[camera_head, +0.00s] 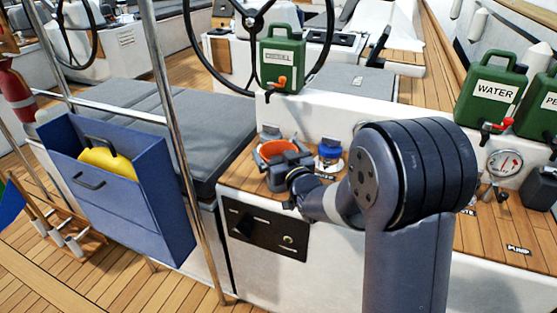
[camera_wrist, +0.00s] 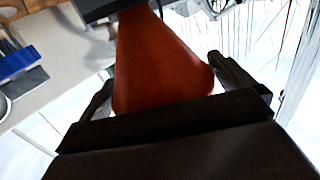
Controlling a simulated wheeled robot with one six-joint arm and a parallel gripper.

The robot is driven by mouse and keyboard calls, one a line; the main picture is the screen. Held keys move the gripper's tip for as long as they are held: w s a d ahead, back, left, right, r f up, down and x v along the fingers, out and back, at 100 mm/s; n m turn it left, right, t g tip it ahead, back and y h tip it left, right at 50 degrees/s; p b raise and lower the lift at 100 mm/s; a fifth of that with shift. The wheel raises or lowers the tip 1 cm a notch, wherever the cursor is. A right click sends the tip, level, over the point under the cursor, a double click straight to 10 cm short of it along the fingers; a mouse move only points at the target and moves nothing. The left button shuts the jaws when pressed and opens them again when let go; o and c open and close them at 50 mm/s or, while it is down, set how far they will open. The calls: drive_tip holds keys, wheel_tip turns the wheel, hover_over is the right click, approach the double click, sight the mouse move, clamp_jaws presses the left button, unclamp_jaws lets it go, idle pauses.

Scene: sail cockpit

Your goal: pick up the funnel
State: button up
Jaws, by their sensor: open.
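The orange funnel (camera_head: 277,150) is on the wooden counter top at the middle, partly hidden by my gripper (camera_head: 272,172). In the wrist view the orange-red funnel (camera_wrist: 160,65) fills the space between the two fingers of my gripper (camera_wrist: 160,72). One finger is on each side of it, and the jaws are open. I cannot tell whether either finger touches it.
A blue-lidded jar (camera_head: 330,153) stands just right of the funnel. A green diesel can (camera_head: 283,58) stands on the ledge behind. Green water can (camera_head: 489,92) and a gauge (camera_head: 503,164) are at right. A blue box (camera_head: 165,190) and steel rails are at left.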

drive_tip(key=shift+c, duration=0.6)
drive_tip(key=c, duration=0.6)
drive_tip(key=shift+r, duration=0.1)
wheel_tip(320, 180, up, 13)
drive_tip(key=p, duration=0.3)
drive_tip(key=shift+p, duration=0.3)
